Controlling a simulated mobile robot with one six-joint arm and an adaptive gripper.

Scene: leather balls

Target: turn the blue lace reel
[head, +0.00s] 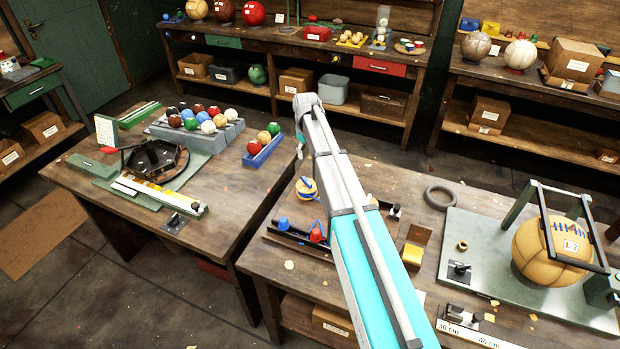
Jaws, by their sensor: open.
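A small tan reel with blue on it (305,187) sits on the right workbench, just left of my arm. It looks like the blue lace reel, but it is small and part of its right side is close to or behind the arm.
A laced tan ball (548,250) sits under a dark frame on a green plate (473,225) at right. A dark ring (440,194) and a yellow block (413,254) lie right of my arm. The left bench holds a rack of coloured balls (186,128) and a hexagonal tray (157,159).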

